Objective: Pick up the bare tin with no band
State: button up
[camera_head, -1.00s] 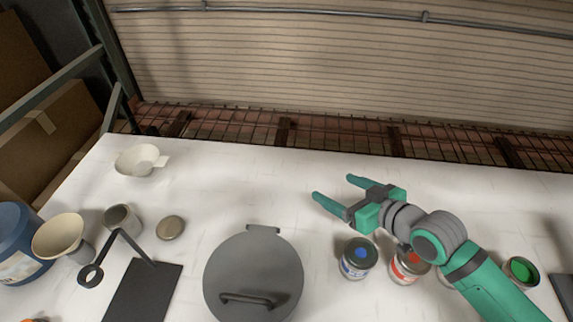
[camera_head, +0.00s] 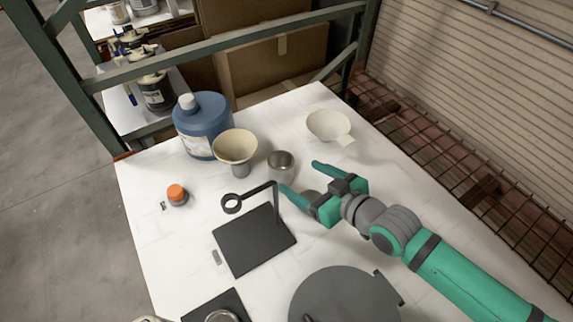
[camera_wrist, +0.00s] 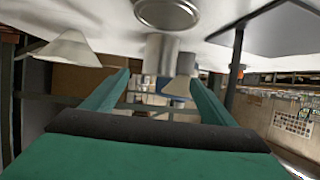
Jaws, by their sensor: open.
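A plain grey metal tin (camera_head: 282,166) with no visible band stands upright on the white table in the head view, just beyond my fingertips. My gripper (camera_head: 302,178) is open and empty, pointing toward the tin, and does not appear to touch it. In the wrist view, which looks upside down, the tin (camera_wrist: 160,56) shows between and beyond the open fingers (camera_wrist: 158,82). A flat round metal piece (camera_wrist: 167,12) lies nearer my gripper; in the head view my gripper partly hides it.
A cream funnel (camera_head: 235,146) and a blue jug (camera_head: 203,128) stand left of the tin. A white bowl (camera_head: 329,125) sits behind it. A black stand with a ring arm (camera_head: 252,243) is in front.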

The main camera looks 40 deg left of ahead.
aim_at(289, 171)
jog(key=x, duration=0.3)
jog(key=shift+a+f, duration=0.1)
jog(key=shift+a, duration=0.25)
jog(key=shift+w+a+f, duration=0.25)
jog(key=shift+a+f, duration=0.1)
jog(key=shift+a, duration=0.15)
jog(key=shift+r+x, duration=0.15)
jog(key=shift+x, duration=1.25)
jog(key=shift+r+x, duration=0.15)
jog(key=shift+x, duration=1.25)
jog(key=shift+c, duration=0.3)
jog(key=c, duration=1.1)
